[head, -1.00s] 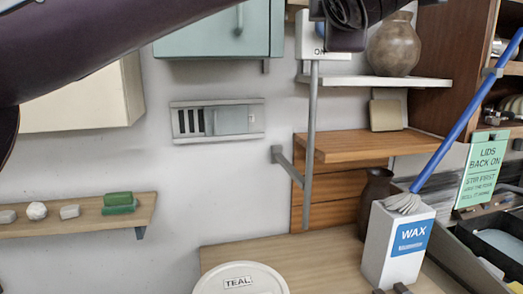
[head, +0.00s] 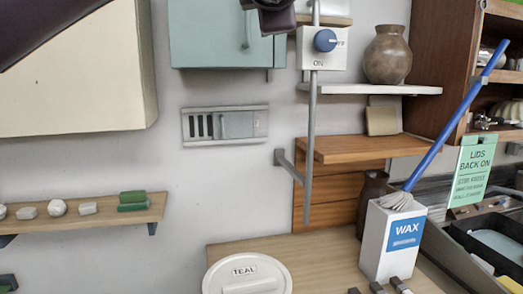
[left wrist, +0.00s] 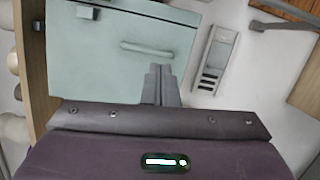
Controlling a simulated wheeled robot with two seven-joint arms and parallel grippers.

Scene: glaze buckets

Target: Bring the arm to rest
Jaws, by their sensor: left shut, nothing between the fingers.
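My left arm (head: 45,25) comes in at the top left of the head view. The dark end of that arm (head: 270,14) shows at the top edge, in front of the wall cabinet; its fingers are not clear there. In the left wrist view my left gripper (left wrist: 160,84) is shut and empty, its two grey fingers together. Behind them is the pale green cabinet door (left wrist: 120,45).
Below are the TEAL lid (head: 245,283), WAX box (head: 380,265) and blue-handled mop (head: 448,122). A small shelf (head: 90,218) holds several lumps.

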